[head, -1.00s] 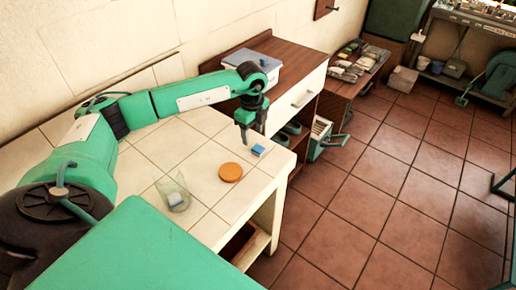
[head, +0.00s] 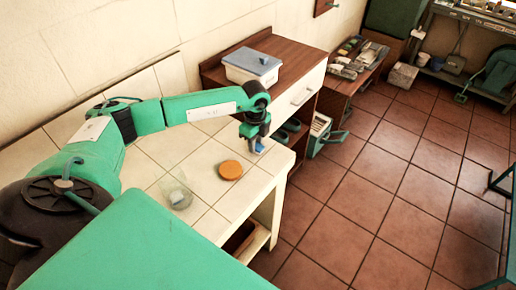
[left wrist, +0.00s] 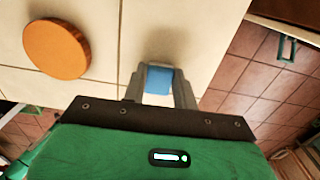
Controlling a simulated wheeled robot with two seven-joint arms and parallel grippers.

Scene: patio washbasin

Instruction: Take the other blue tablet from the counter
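The blue tablet (left wrist: 158,79) is at the far right end of the tiled counter (left wrist: 105,90), between the two fingers of my left gripper (left wrist: 160,85). Both fingers look to touch its sides, and it appears to be at counter level. In the head view, my left gripper (head: 254,144) points down over the tablet (head: 259,149) and partly hides it. A clear glass (head: 178,192) stands on the counter nearer to me, with a small pale blue thing in it. My right gripper is not in view.
A round orange disc (head: 230,170) lies on the counter close by, left of the gripper in the left wrist view. A brown cabinet (head: 290,52) with a lidded box (head: 252,67) stands just beyond. The counter's right edge is close to the tablet.

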